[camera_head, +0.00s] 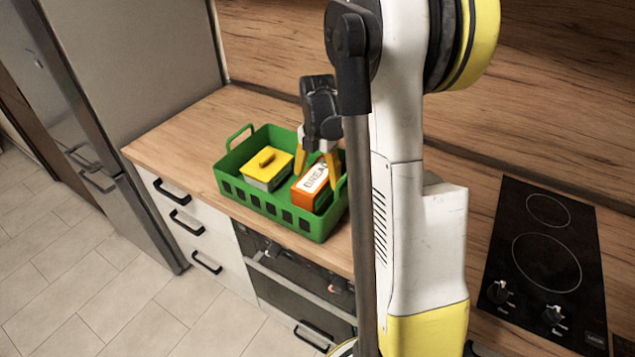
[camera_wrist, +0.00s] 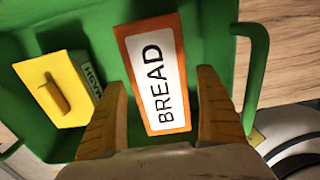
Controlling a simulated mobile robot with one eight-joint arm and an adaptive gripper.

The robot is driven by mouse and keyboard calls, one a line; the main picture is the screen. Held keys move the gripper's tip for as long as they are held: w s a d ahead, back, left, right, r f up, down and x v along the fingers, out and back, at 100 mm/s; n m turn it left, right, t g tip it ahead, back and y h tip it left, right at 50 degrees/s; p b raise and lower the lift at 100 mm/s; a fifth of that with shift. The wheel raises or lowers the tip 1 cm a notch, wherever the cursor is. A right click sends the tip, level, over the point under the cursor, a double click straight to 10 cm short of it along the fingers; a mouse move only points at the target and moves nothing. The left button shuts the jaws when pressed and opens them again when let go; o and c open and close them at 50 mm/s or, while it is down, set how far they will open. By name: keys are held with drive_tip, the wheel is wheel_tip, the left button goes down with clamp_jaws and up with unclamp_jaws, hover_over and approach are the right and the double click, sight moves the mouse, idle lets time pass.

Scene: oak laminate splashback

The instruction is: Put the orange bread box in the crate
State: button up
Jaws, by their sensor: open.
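The orange bread box (camera_head: 308,191) with a white "BREAD" label sits inside the green crate (camera_head: 290,225), in its right part. In the wrist view the bread box (camera_wrist: 153,75) lies between the two yellow fingers of my gripper (camera_wrist: 160,105), with a gap on each side. My gripper (camera_head: 318,165) is open, just above the bread box and over the crate. In the wrist view the green crate (camera_wrist: 215,25) fills most of the picture around the box. The box's lower part is partly hidden by the crate wall.
A box with a yellow lid and handle (camera_head: 267,165) stands in the crate's left part; it also shows in the wrist view (camera_wrist: 55,90). The crate stands on a wooden counter (camera_head: 185,125). A black cooktop (camera_head: 547,260) is at right, a fridge (camera_head: 130,70) at left.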

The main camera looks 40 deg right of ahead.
wheel_tip(320, 180, up, 8)
drive_tip(key=shift+r+p, duration=0.1)
drive_tip(key=shift+p, duration=0.85)
drive_tip(key=s+a+r+m+t, duration=0.3)
drive_tip(key=s+a+m, duration=0.3)
drive_tip(key=a+m, duration=0.5)
drive_tip(key=s+a+r+m+t, duration=0.4)
drive_tip(key=s+a+m, duration=0.3)
drive_tip(key=a+m, duration=0.3)
drive_tip(key=a+r, duration=0.1)
drive_tip(key=a, duration=0.2)
drive_tip(key=shift+s+a+m, duration=0.3)
drive_tip(key=shift+m, duration=0.1)
